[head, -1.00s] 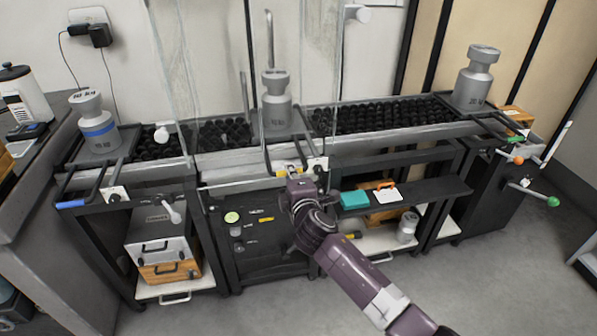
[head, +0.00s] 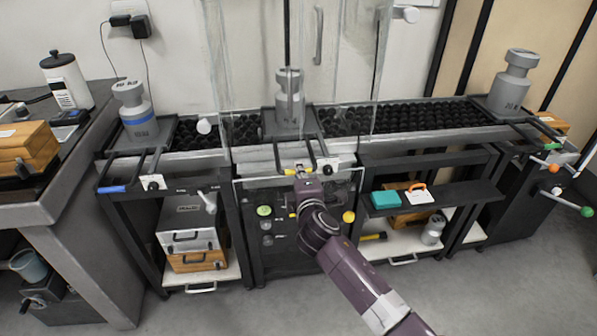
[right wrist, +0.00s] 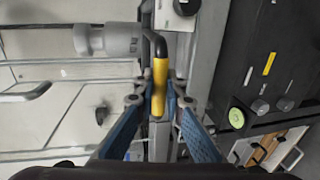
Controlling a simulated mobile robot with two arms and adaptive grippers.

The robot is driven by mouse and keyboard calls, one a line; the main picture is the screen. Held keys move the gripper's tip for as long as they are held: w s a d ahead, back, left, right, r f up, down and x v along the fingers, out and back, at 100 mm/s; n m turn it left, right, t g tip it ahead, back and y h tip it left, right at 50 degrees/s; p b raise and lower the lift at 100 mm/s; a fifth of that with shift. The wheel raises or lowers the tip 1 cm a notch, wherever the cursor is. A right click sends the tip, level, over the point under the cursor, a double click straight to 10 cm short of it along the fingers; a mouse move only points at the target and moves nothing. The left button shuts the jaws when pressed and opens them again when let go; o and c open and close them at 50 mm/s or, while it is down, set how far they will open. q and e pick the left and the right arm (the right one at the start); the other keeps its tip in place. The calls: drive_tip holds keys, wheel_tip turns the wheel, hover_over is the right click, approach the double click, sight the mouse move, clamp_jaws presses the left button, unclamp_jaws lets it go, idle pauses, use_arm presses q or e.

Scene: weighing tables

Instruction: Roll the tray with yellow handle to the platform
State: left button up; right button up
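The middle tray (head: 269,124) carries a grey cylindrical weight (head: 290,103) and sits in the middle section of the long table, behind clear glass panels. Its handle has a yellow grip (right wrist: 159,88), seen in the right wrist view. My right gripper (right wrist: 160,103) has its blue fingers closed on both sides of this grip. In the head view my right gripper (head: 302,172) is at the front of the tray and hides most of the grip. The platform is not clearly distinguishable; the tray and glass cover the middle section. My left gripper is not in view.
Black roller beds lie left (head: 243,131) and right (head: 400,117) of the tray. A blue-handled tray with a weight (head: 135,110) stands at left, another weight (head: 512,85) at right. A dark cabinet (head: 285,255) stands below. A side counter (head: 60,185) is at left.

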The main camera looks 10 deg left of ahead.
drive_tip(key=o, duration=0.4)
drive_tip(key=shift+d, duration=0.15)
drive_tip(key=v, duration=1.2)
drive_tip(key=shift+f, duration=0.1)
